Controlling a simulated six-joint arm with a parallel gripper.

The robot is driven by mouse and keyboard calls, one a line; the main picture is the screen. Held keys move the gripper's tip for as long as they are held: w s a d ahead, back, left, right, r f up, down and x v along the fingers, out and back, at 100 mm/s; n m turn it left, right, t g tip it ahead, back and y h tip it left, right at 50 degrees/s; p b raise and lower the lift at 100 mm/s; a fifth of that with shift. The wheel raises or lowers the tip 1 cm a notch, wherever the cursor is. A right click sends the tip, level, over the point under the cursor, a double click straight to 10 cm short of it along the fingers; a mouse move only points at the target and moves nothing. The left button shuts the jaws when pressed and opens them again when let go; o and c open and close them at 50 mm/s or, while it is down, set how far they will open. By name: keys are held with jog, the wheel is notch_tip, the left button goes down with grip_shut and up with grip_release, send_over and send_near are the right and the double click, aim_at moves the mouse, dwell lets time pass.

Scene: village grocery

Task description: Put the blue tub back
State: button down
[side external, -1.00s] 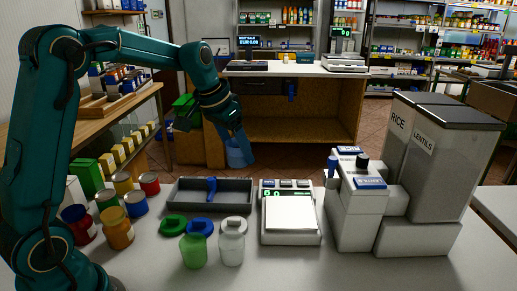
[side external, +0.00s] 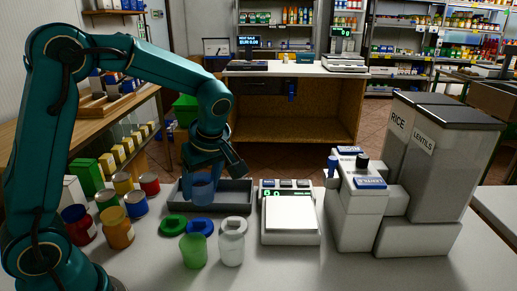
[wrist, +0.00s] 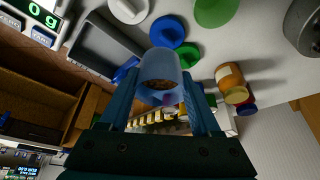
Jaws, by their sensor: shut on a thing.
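The blue tub (side external: 201,190) is a translucent blue cup. My gripper (side external: 204,177) is shut on it and points down, with the tub in front of the left part of the grey tray (side external: 236,211) in the side view. How high the tub hangs is hard to tell. In the wrist view the tub (wrist: 160,72) sits between my two fingers (wrist: 161,98), with something brown showing inside. A blue lid (side external: 201,226) lies on the counter close to it, also in the wrist view (wrist: 167,31).
A green lid (side external: 173,225), a green jar (side external: 194,251) and a white jar (side external: 231,246) stand in front. Several cans (side external: 117,229) stand left. A scale (side external: 290,215) and the lentils dispenser (side external: 357,205) stand right. The front counter edge is clear.

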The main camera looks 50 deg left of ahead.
jog(key=s+f+n+g+h, duration=0.15)
jog(key=s+n+g, duration=0.25)
jog(key=s+n, duration=0.65)
jog(key=shift+m+t, duration=0.3)
jog(key=shift+m, duration=0.15)
jog(key=shift+a+f, duration=0.15)
jog(key=shift+f, duration=1.6)
jog(key=shift+a+f, duration=0.1)
jog(key=shift+f, duration=1.6)
jog(key=shift+f, duration=0.35)
grip_release()
notch_tip(320, 180, up, 8)
